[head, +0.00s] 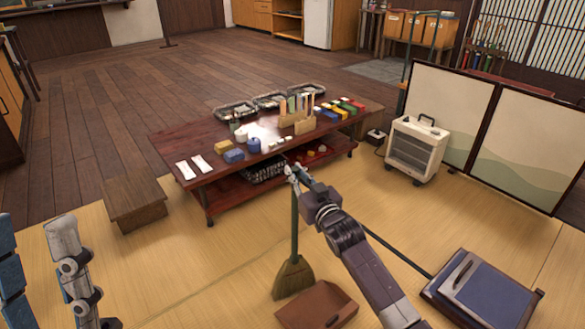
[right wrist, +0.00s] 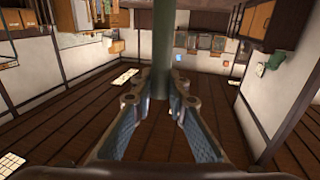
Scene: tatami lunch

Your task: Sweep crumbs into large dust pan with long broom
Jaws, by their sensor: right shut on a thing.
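The long broom has a thin green handle and olive bristles (head: 293,277). It stands nearly upright, bristles down, at the tatami in the lower middle of the head view. My right gripper (head: 293,172) is shut on its handle near the top. The green handle (right wrist: 161,60) rises between the fingers in the right wrist view. My left gripper (head: 33,225) is at the lower left, fingers apart and empty. I cannot make out any crumbs.
A low red-brown table (head: 190,185) with many small items stands ahead. A wooden bench (head: 134,203) is at its left. A white heater (head: 416,148) and a folding screen (head: 430,110) stand right. A blue-topped object (head: 495,297) lies lower right. Tatami left of the broom is clear.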

